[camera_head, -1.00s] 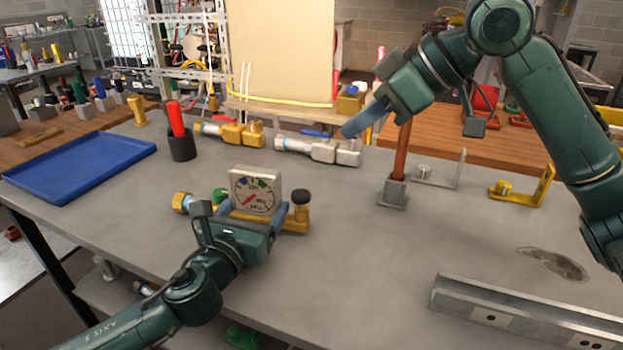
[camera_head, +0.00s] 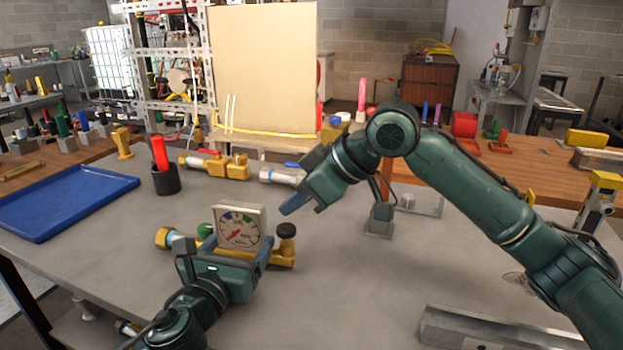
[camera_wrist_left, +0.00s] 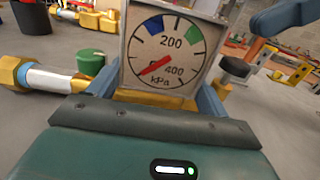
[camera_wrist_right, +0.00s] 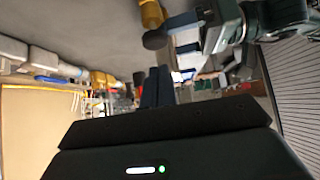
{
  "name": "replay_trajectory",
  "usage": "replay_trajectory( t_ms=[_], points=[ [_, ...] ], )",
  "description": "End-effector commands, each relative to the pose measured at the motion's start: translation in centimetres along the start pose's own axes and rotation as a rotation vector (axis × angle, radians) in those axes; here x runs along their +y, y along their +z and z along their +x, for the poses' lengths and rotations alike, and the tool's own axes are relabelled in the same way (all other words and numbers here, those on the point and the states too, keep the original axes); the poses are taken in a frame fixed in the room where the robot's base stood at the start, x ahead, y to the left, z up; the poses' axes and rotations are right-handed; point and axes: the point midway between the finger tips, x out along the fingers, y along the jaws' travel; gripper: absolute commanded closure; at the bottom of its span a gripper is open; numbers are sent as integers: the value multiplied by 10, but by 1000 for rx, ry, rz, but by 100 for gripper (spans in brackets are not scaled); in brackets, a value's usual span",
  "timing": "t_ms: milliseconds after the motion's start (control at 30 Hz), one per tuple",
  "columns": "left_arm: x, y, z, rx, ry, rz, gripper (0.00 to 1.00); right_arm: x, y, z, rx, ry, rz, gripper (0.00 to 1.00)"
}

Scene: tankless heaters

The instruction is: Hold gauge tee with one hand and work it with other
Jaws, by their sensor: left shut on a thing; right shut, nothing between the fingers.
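The gauge tee has a brass body (camera_head: 283,260), a square white-faced gauge (camera_head: 240,228), a green knob (camera_head: 205,231) on the left and a black knob (camera_head: 286,231) on the right. My left gripper (camera_head: 237,248) is shut on the tee, its blue fingers either side below the gauge. In the left wrist view the gauge (camera_wrist_left: 168,45) fills the middle, its red needle pointing lower left. My right gripper (camera_head: 288,206) is shut and empty, just above and apart from the black knob. The right wrist view shows the black knob (camera_wrist_right: 155,40) beyond its fingers (camera_wrist_right: 157,88).
A blue tray (camera_head: 65,205) and a black cup (camera_head: 167,180) with a red-handled tool stand left. A brass valve (camera_head: 215,165) and a silver valve (camera_head: 281,175) lie behind. A metal stand (camera_head: 379,220) is right of my right gripper. A steel rail (camera_head: 480,328) lies front right.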

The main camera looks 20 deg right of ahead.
Motion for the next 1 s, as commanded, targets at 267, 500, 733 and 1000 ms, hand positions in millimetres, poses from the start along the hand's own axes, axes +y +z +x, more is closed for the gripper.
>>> replay_trajectory(
  t_ms=[267, 500, 733, 1000],
  points=[
    [0, -1, 0, 2, 1, 0, 70, 0, 17, 16, 0, 1, 0, 100],
    [0, -1, 0, 2, 1, 0, 70, 0, 18, 16, 0, 1, 0, 100],
    [0, -1, 0, 2, 1, 0, 70, 0, 26, 25, -2, -2, 1, 100],
    [0, -1, 0, 1, 0, -1, 70, 0, 36, 35, -5, -2, 1, 100]
  ],
)
